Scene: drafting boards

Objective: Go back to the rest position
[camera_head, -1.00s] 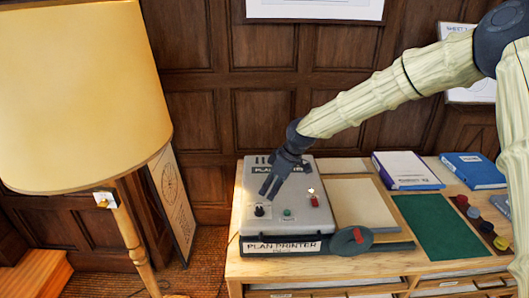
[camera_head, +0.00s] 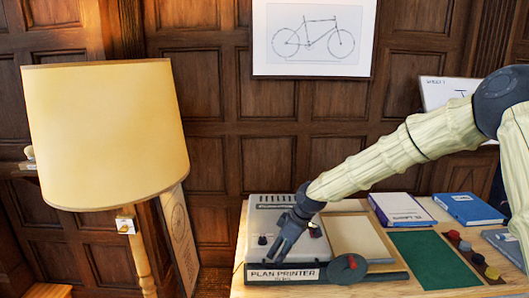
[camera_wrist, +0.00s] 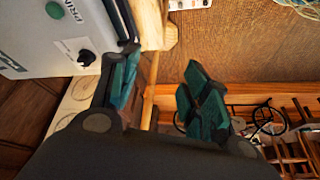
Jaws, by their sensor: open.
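My gripper (camera_head: 283,245) hangs in front of the grey plan printer (camera_head: 262,222) in the head view, its fingers pointing down and covering part of the printer's top. Its jaws are apart and nothing is between them. In the wrist view the two dark teal-padded fingers (camera_wrist: 162,88) are spread, with the table's wooden edge and the floor behind the gap. The printer's panel (camera_wrist: 45,45), with a green button (camera_wrist: 54,10) and a black knob (camera_wrist: 86,58), lies at upper left there. No contact between gripper and printer can be made out.
A green mat (camera_head: 432,262), a beige board (camera_head: 357,238), a white-covered book (camera_head: 402,210) and a blue binder (camera_head: 468,209) lie right of the printer. A large lampshade (camera_head: 105,135) stands at left. A framed bicycle drawing (camera_head: 313,40) hangs on the panelled wall.

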